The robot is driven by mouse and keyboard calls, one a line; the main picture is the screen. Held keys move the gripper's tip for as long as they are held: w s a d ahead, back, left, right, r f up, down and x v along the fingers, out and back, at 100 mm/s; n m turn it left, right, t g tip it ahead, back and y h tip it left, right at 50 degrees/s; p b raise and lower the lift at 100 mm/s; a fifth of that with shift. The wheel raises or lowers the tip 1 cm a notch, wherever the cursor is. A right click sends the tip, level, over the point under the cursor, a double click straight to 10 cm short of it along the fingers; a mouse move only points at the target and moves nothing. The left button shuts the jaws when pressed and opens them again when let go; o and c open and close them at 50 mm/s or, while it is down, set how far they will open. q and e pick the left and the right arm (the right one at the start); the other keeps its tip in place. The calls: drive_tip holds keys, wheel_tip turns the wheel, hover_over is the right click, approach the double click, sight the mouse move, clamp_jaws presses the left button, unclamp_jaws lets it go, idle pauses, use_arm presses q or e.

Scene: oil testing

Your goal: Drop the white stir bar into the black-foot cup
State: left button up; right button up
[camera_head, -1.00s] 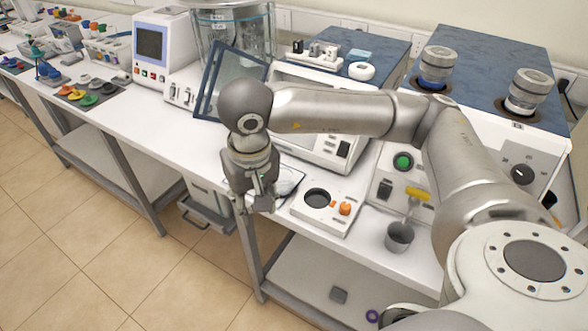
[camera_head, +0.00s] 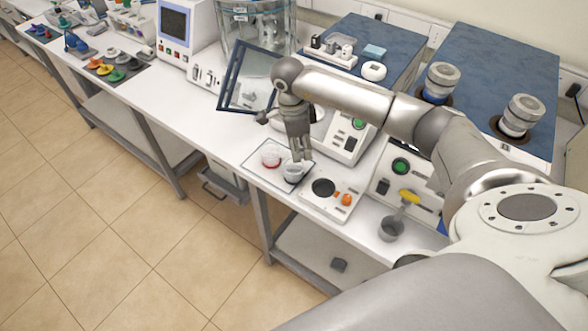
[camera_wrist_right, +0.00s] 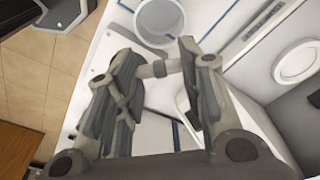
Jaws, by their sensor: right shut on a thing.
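My right gripper (camera_head: 300,153) points down over the pale tray (camera_head: 266,174) on the bench. It also shows in the wrist view (camera_wrist_right: 160,68), its fingers closed on a small light-grey piece, seemingly the white stir bar (camera_wrist_right: 161,68). The black-foot cup (camera_head: 293,174) stands on the tray just below the fingertips in the head view. A clear cup with a red foot (camera_head: 271,157) stands to its left. In the wrist view one round cup (camera_wrist_right: 160,20) lies just beyond the fingertips; its foot colour is hidden. My left gripper is not seen.
A small white unit with a dark round well (camera_head: 323,188) and orange knob stands right of the tray. A dark-framed panel (camera_head: 248,80) leans behind. The bench's front edge is close to the tray.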

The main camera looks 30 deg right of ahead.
wheel_tip(320, 180, down, 4)
drive_tip(key=shift+f+b, duration=0.1)
drive_tip(key=shift+b, duration=1.05)
drive_tip(key=shift+f+b, duration=0.35)
drive_tip(key=shift+f, duration=0.25)
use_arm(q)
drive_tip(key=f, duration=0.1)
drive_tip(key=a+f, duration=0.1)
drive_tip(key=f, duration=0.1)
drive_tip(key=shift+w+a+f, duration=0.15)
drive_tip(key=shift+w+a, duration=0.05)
use_arm(e)
drive_tip(key=shift+a, duration=0.1)
drive_tip(key=o, duration=0.8)
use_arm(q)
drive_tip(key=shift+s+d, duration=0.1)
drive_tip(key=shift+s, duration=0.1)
use_arm(e)
drive_tip(key=shift+r, duration=0.1)
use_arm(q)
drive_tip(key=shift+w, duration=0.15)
use_arm(e)
drive_tip(key=r, duration=0.4)
drive_tip(key=a+r, duration=0.1)
drive_tip(key=r, duration=0.6)
drive_tip(key=shift+w+a+r, duration=0.15)
drive_tip(key=shift+w+r, duration=0.1)
drive_tip(key=shift+r, duration=0.15)
